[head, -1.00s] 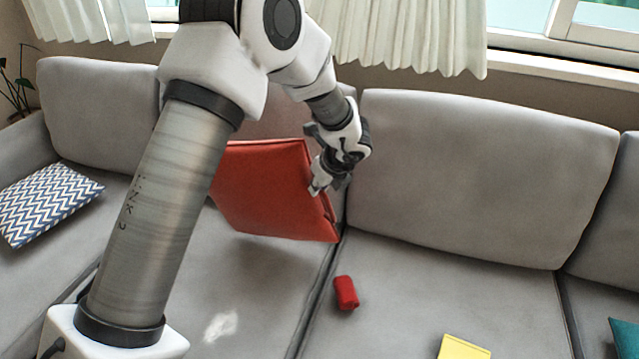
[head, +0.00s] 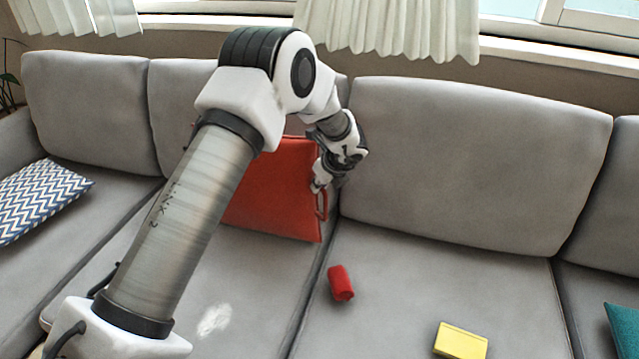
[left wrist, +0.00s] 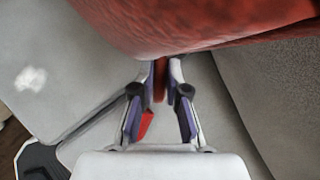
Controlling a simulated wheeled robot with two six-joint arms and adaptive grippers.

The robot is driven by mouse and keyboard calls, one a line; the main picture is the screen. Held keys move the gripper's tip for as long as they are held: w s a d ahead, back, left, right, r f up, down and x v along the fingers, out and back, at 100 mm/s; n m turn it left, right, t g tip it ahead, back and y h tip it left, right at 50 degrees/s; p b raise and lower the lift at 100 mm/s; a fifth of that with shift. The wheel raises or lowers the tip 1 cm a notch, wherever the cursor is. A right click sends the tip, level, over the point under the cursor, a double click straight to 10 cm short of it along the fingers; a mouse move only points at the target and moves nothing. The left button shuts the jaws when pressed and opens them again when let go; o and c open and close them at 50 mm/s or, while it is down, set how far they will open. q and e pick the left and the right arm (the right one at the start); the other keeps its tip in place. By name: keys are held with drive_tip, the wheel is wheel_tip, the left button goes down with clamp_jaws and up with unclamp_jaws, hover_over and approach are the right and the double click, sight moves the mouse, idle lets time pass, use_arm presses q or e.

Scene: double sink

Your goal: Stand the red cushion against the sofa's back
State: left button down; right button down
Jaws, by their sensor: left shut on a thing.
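The red cushion (head: 275,195) stands nearly upright on the left-middle seat, close in front of the grey sofa back (head: 470,165). Its left part is hidden behind my left arm. My left gripper (head: 319,186) is shut on a red strap or edge at the cushion's right side. In the left wrist view the cushion (left wrist: 200,25) fills the top, and a thin red strip of it lies between the fingertips (left wrist: 160,72). I cannot tell whether the cushion touches the back or rests fully on the seat. My right gripper is not in view.
A small red object (head: 341,283) and a yellow box (head: 461,341) lie on the middle seat. A blue zigzag cushion (head: 42,198) lies at left, a teal one (head: 624,328) at lower right. A white patch (head: 214,320) marks the seat. The middle seat's rear is clear.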

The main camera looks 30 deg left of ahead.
use_arm(q)
drive_tip(key=c, duration=1.1)
unclamp_jaws()
drive_tip(key=v, duration=1.2)
drive_tip(key=shift+a, duration=0.15)
